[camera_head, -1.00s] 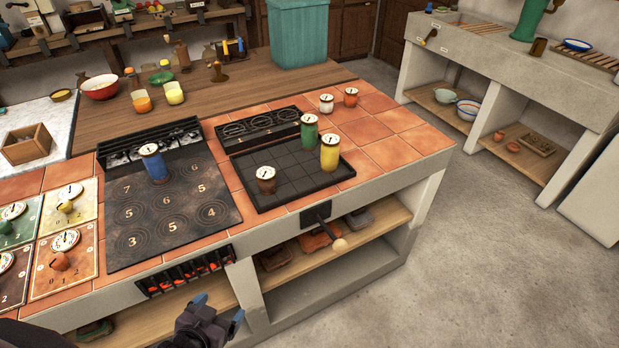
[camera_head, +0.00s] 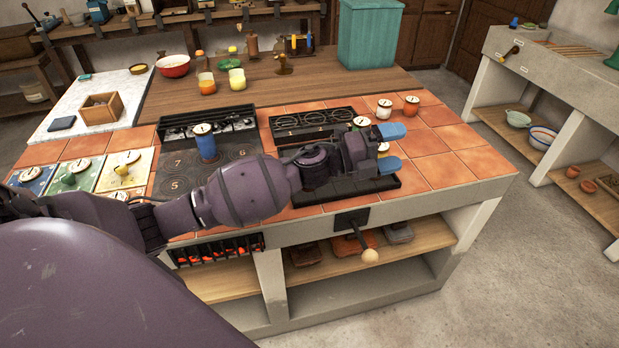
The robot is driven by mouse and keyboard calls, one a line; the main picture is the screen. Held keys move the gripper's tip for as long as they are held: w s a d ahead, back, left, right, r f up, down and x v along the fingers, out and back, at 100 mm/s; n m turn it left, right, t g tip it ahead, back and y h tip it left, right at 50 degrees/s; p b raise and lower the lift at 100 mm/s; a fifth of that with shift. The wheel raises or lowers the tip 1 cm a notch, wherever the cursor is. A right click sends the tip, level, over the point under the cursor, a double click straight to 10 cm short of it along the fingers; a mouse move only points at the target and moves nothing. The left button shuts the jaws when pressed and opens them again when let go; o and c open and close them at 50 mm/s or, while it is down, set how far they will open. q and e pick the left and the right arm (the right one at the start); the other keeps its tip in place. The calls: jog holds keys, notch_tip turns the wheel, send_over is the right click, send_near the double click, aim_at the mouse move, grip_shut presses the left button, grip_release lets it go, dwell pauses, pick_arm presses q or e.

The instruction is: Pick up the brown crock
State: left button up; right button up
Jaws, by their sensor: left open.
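The brown crock does not show now; a second ago it stood at the front left of the black gridded tray, the part my left arm now covers. The tray (camera_head: 330,198) shows only along its edges. My left gripper (camera_head: 390,148) is open over the tray's right part, its blue fingertips pointing right. A yellow crock (camera_head: 383,149) shows between the fingertips; I cannot tell whether it is truly between them or behind. A green crock (camera_head: 361,122) shows partly just behind the gripper. My right gripper is not in view.
A white crock (camera_head: 384,107) and an orange crock (camera_head: 411,104) stand on the tiles behind the gripper. A blue crock (camera_head: 205,142) stands on the numbered hob (camera_head: 175,172). A lever with a round knob (camera_head: 369,256) juts from the counter front. Tiles at right are clear.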

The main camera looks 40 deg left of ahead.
pick_arm(q)
jog(key=a+f+m+g+y, duration=0.2)
jog(key=a+m+g+y, duration=0.2)
jog(key=a+m, duration=0.2)
jog(key=a+f+m+g+y, duration=0.2)
jog(key=a+m+g+y, duration=0.3)
jog(key=a+m, duration=0.2)
jog(key=a+f+m+g+y, duration=0.2)
jog(key=a+m+g+y, duration=0.2)
jog(key=a+m, duration=0.3)
jog(key=shift+w+m+y, duration=0.25)
jog(key=shift+m+y, duration=0.05)
jog(key=shift+s+a+f+g+y, duration=0.15)
jog(key=shift+a+g+y, duration=0.15)
jog(key=shift+g, duration=0.1)
jog(key=shift+s+f, duration=0.1)
jog(key=shift+f, duration=0.05)
notch_tip(320, 180, down, 5)
jog(key=shift+f+b, duration=0.2)
jog(key=shift+b, duration=0.2)
jog(key=shift+s+d+f, duration=0.1)
jog(key=shift+s+f, duration=0.05)
jog(key=shift+f, duration=1.15)
jog(key=shift+s+d+f, duration=0.1)
jog(key=shift+s+f, duration=0.05)
jog(key=shift+f, duration=1.1)
